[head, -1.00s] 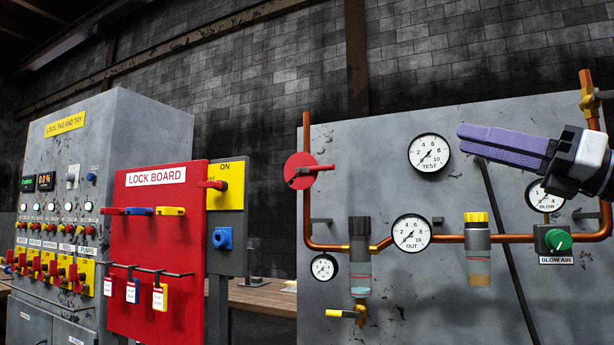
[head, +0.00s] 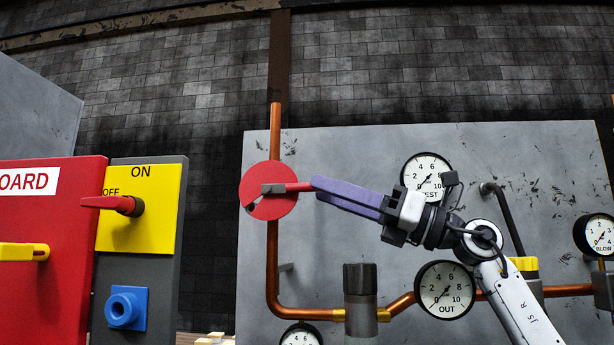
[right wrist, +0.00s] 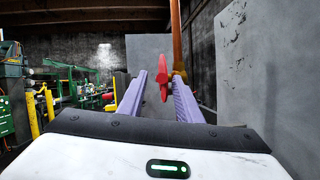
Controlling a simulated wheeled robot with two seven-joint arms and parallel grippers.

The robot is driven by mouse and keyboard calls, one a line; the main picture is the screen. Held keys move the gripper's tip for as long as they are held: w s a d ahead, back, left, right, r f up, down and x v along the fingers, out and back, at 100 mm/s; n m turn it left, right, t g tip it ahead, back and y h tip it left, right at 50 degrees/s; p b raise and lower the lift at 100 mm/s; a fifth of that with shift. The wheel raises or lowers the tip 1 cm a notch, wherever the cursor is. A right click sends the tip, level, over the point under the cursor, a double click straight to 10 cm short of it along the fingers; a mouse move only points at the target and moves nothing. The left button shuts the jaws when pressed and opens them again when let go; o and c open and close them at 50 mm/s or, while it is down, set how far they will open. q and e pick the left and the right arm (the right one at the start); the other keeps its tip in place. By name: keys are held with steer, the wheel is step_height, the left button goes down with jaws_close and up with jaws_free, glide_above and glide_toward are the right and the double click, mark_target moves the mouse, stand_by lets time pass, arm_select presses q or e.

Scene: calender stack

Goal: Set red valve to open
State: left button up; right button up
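The red valve has a round red disc (head: 262,208) on the vertical copper pipe at the panel's left edge. Its red handle (head: 299,187) points right, nearly level, from a grey hub. My right gripper (head: 316,190), with purple fingers, is at the handle's outer end in the head view. In the right wrist view its fingers (right wrist: 160,76) are apart, and the red handle (right wrist: 163,77) shows between them with space on both sides. I cannot tell whether a finger touches it. My left gripper is in neither current view.
A yellow ON/OFF switch plate (head: 160,225) with a red handle and a red lock board (head: 50,290) stand left of the valve. Gauges, including OUT (head: 444,290), and copper pipes (head: 273,270) lie below and right. Open space separates the lock board from the panel.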

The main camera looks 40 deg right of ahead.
mark_target(285, 185)
steer(key=shift+p+x, duration=0.65)
steer(key=shift+x, duration=1.25)
jaws_close()
